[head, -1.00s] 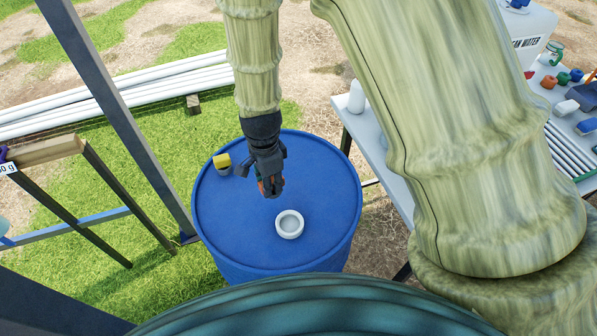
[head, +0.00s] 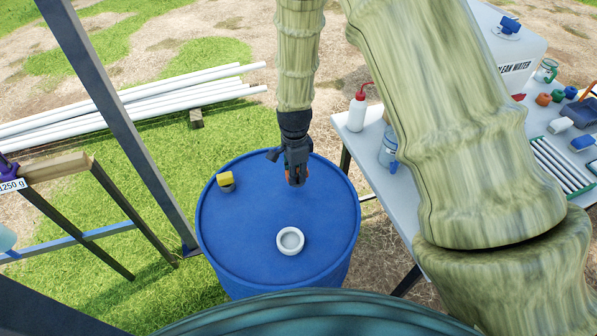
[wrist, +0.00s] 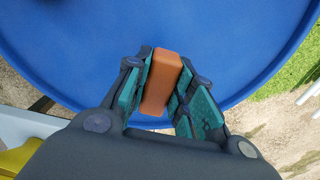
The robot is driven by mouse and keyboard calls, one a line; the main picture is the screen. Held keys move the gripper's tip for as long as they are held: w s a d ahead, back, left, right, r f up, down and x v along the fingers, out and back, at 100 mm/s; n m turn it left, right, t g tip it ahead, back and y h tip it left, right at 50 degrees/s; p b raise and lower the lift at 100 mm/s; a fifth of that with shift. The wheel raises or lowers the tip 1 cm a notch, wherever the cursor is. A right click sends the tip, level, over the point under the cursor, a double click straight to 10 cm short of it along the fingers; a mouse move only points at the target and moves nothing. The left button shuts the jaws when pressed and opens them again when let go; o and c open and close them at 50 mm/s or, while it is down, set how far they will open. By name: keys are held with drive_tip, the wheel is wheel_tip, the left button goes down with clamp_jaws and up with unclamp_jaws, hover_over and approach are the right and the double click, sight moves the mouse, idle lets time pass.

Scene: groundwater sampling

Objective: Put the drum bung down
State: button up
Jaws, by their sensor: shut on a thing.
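The drum bung shows as an orange block (wrist: 161,82) in the wrist view, upright between the two finger pads. My gripper (head: 296,181) is shut on it; in the head view only a small bit of orange shows at the fingertips. The gripper points down over the far right part of the blue drum's lid (head: 240,235). The gap between the bung and the lid is hard to judge. A white ring (head: 290,241), like an opening's collar, sits on the lid in front of the gripper.
A table (head: 410,205) with bottles and a clean water container (head: 505,55) is to the right. A dark post (head: 120,120) rises at left. The lid's middle is clear.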

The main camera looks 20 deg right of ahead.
sight(298, 167)
drive_tip(key=shift+w+d+f, duration=0.15)
drive_tip(key=shift+w+d, duration=0.45)
drive_tip(key=shift+d, duration=0.1)
drive_tip(key=shift+f+p, duration=1.05)
drive_tip(key=shift+f, duration=0.65)
drive_tip(key=shift+f, duration=0.1)
drive_tip(key=o, duration=1)
drive_tip(key=shift+c, duration=0.2)
drive_tip(key=shift+r+b, duration=2.05)
drive_tip(key=shift+r, duration=4.05)
